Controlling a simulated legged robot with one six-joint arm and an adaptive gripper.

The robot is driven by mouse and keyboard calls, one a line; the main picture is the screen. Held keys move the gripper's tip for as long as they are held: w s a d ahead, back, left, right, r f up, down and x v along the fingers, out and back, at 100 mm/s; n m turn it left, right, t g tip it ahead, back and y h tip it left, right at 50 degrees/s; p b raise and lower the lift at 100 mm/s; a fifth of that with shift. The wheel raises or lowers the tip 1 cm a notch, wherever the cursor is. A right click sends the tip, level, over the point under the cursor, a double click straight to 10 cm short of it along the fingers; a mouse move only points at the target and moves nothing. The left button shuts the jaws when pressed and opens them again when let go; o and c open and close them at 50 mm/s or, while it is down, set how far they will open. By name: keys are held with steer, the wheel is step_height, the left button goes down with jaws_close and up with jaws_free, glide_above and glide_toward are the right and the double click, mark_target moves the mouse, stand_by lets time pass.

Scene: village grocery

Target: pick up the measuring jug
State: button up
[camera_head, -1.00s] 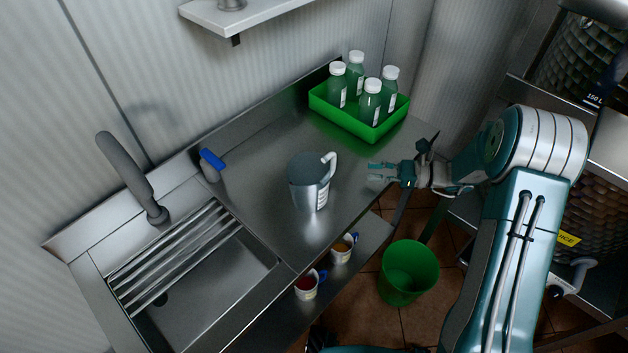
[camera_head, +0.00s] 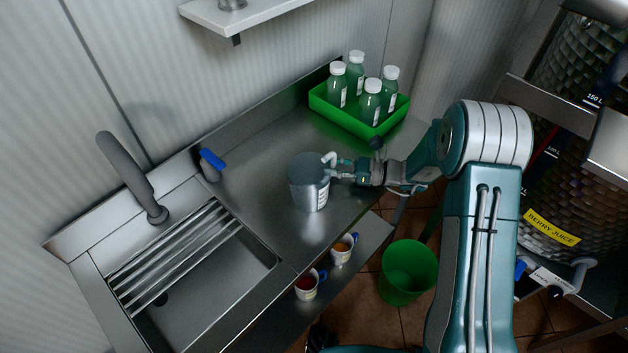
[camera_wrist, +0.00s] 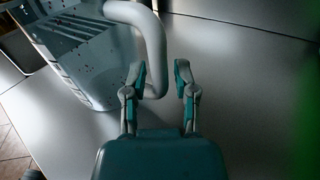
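My gripper (camera_head: 336,169) is at the jug's right side, by the handle. In the wrist view the jug (camera_wrist: 85,50) is at upper left and its pale curved handle (camera_wrist: 152,40) reaches down towards my gripper (camera_wrist: 160,75). The two fingers are apart. The lower end of the handle is beside the left finger, partly hidden by it; I cannot tell whether they touch.
A green crate (camera_head: 343,120) with several white-capped bottles stands behind on the counter. A sink with a rack (camera_head: 180,257) is at left. Two cups (camera_head: 306,285) sit on the lower shelf, and a green bin (camera_head: 408,272) stands on the floor. The counter left of the jug is clear.

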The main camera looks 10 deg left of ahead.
steer(key=shift+a, duration=0.2)
jaws_close()
